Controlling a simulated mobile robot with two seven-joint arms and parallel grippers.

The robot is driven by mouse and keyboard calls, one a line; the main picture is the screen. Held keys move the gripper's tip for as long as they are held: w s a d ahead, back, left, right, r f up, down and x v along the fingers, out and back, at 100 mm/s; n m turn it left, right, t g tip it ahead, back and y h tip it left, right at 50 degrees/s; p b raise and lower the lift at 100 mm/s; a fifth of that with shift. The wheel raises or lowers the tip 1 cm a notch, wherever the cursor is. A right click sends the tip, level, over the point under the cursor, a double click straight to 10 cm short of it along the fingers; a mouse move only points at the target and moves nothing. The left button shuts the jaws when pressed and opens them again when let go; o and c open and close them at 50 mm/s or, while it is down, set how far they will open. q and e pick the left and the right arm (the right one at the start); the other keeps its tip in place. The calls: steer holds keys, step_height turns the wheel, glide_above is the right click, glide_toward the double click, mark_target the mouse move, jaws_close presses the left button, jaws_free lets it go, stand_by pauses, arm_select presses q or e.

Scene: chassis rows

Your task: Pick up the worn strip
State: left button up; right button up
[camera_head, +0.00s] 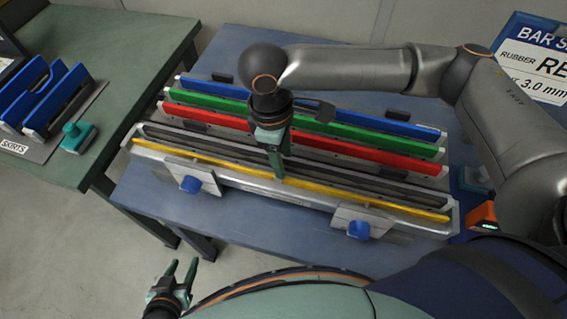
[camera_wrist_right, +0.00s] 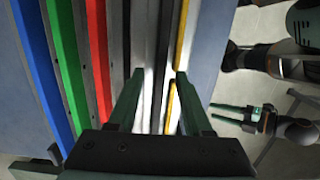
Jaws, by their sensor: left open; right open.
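A long chassis holds parallel strips: blue (camera_head: 310,107), green (camera_head: 215,101), red (camera_head: 345,153), dark grey (camera_head: 350,184) and yellow (camera_head: 350,201). I cannot tell which strip is worn. My right gripper (camera_head: 277,172) points down over the front of the chassis, near the dark grey and yellow strips. In the right wrist view its open fingers (camera_wrist_right: 160,75) straddle a dark strip (camera_wrist_right: 163,45) beside a bright channel, with nothing visibly gripped. My left gripper (camera_head: 182,272) is open and empty, low in front of the table.
Two grey clamps with blue knobs (camera_head: 191,184) (camera_head: 358,230) sit on the chassis front. A green table (camera_head: 130,45) at left carries a rack of blue strips (camera_head: 50,95) marked SKIRTS. An orange device (camera_head: 482,216) is at right. A sign (camera_head: 540,60) stands behind.

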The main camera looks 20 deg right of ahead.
jaws_close()
stand_by(0.3)
steer(key=shift+r, duration=0.1)
stand_by(1.0)
